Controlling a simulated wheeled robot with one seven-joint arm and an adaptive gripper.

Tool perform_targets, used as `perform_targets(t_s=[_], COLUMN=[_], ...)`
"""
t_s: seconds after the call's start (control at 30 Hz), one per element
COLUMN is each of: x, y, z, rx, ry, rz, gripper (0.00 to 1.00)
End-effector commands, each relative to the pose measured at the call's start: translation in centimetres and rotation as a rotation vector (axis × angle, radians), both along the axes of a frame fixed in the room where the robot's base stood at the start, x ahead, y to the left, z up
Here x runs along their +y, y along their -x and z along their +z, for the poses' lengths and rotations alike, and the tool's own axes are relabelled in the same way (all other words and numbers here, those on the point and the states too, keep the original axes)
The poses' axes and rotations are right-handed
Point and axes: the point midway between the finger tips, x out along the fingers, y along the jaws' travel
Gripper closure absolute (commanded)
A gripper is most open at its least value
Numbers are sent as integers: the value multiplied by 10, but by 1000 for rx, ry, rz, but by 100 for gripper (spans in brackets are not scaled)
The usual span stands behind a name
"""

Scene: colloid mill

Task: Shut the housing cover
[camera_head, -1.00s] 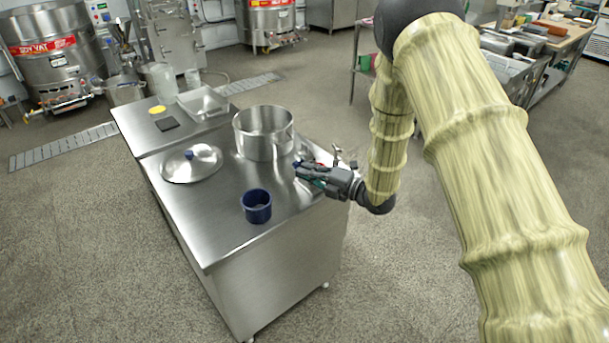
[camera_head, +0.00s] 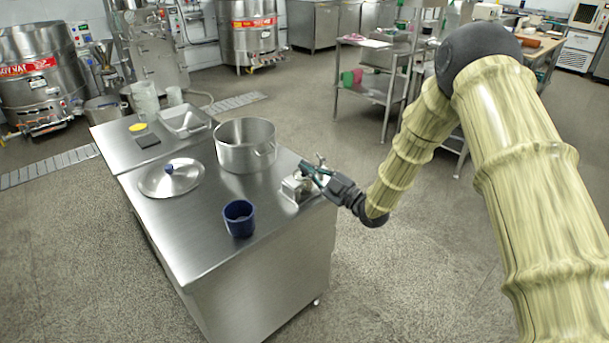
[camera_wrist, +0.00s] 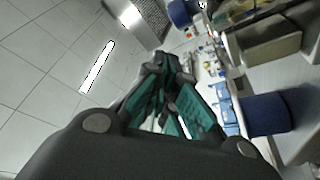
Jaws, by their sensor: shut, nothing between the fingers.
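My gripper (camera_head: 309,169) is at the right edge of the steel table, at the end of my bent arm. Its green-lined fingers are shut and empty; in the wrist view they come together ahead (camera_wrist: 168,68). A small metal fixture (camera_head: 297,187) with an upright part stands at the table's right edge, just beside and partly behind the fingers. I cannot tell whether they touch. I cannot make out for sure which part is the housing cover or how far open it is.
The floor right of the table is clear.

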Motion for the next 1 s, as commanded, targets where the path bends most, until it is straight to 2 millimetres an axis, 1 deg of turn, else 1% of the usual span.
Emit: perform_targets(t_s=[0.03,0.3,0.63,0.73,1.0], x=[-3,-16,-26,-27,-30], y=[-2,-13,-21,-23,-25], z=[-4,-14,-27,-30,-35], rx=[28,195,364,395,392], ry=[-35,-228,-427,-461,-456], rz=[-2,-2,-1,-2,-1], gripper=[100,100,100,100,100])
